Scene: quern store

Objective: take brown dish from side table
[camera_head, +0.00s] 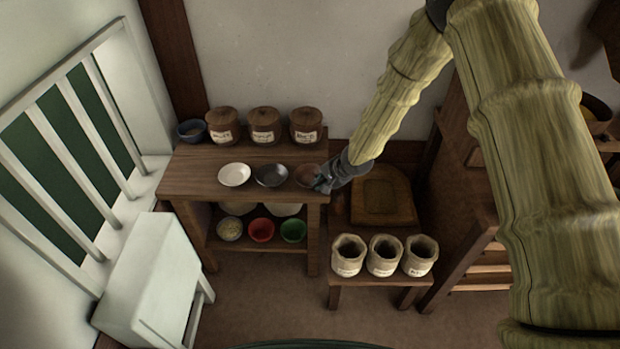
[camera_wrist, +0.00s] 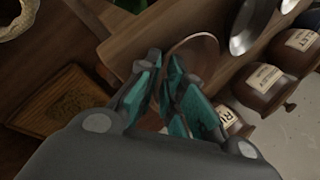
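The brown dish (camera_head: 307,174) is at the right end of the side table's (camera_head: 200,180) top, right of a dark bowl and a white bowl. My gripper (camera_head: 323,183) is at the dish's right edge. In the wrist view, my teal-padded fingers (camera_wrist: 166,72) are close together at the near rim of the brown dish (camera_wrist: 201,46), with the rim running between them. The fingers hide part of the dish. I cannot tell whether the dish is clear of the table top.
The white bowl (camera_head: 234,174) and dark bowl (camera_head: 271,175) stand left of the dish. Several labelled jars (camera_head: 264,126) line the back. Colored bowls (camera_head: 261,230) sit on the lower shelf. A low stand with sacks (camera_head: 384,256) is at the right.

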